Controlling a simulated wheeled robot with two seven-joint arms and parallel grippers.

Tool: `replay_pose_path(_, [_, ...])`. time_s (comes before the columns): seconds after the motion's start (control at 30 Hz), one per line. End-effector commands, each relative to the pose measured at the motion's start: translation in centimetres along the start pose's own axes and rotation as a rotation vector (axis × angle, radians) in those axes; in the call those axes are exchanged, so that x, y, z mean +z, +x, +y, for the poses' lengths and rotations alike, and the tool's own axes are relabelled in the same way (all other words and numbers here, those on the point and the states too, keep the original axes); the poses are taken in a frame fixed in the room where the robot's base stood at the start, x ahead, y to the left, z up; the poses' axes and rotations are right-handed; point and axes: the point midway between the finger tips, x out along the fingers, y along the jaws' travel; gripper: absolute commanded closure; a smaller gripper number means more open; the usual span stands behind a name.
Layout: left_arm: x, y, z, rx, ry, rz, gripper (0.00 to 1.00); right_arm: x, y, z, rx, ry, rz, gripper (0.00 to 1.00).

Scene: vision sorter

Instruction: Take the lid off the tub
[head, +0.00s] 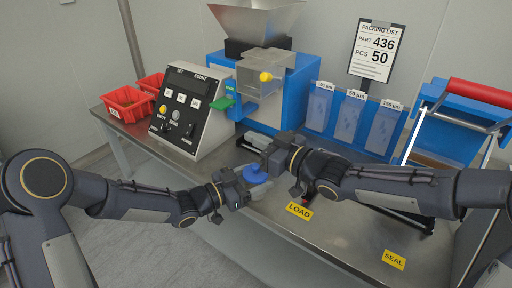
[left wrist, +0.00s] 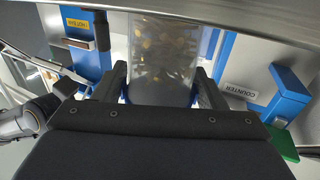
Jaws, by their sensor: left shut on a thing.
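The tub (left wrist: 162,50) is translucent with yellowish and dark pieces inside. In the left wrist view it stands between the two fingers of my left gripper (left wrist: 160,88). In the head view my left gripper (head: 247,188) is shut on the tub, which is mostly hidden there. The blue lid (head: 256,174) shows on top of the tub, partly covered by the right gripper. My right gripper (head: 259,166) is just above the lid; its fingers are too small and hidden to tell whether they are open or shut, or whether they touch the lid.
A counting machine (head: 185,112) with a hopper (head: 255,18) stands behind my grippers. Red bins (head: 128,102) are at the left. Bag holders (head: 350,118) and a red-handled sealer (head: 480,95) are at the right. Clear steel bench (head: 345,240) lies around the LOAD label (head: 299,211).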

Motion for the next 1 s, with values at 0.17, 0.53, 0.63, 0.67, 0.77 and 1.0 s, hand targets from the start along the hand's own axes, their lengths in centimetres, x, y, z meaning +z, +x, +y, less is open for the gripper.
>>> replay_pose_path(0.17, [0.0, 0.0, 0.0, 0.0, 0.0, 0.0, 0.76, -1.0, 0.0, 0.0, 0.001, 0.0, -0.001, 1.0])
replay_pose_path(0.53, [0.0, 0.0, 0.0, 0.0, 0.0, 0.0, 0.1, -1.0, 0.0, 0.0, 0.0, 0.001, -0.001, 1.0])
replay_pose_path(0.63, [0.0, 0.0, 0.0, 0.0, 0.0, 0.0, 0.1, -1.0, 0.0, 0.0, 0.0, 0.001, -0.002, 1.0])
replay_pose_path(0.67, [0.0, 0.0, 0.0, 0.0, 0.0, 0.0, 0.1, -1.0, 0.0, 0.0, 0.0, 0.001, -0.002, 1.0])
replay_pose_path(0.77, [0.0, 0.0, 0.0, 0.0, 0.0, 0.0, 0.1, -1.0, 0.0, 0.0, 0.0, 0.001, -0.002, 1.0])
replay_pose_path(1.0, [0.0, -2.2, -0.1, -0.004, 0.0, -0.001, 0.1, -1.2, 0.0, 0.0, 0.0, 0.001, -0.001, 1.0])
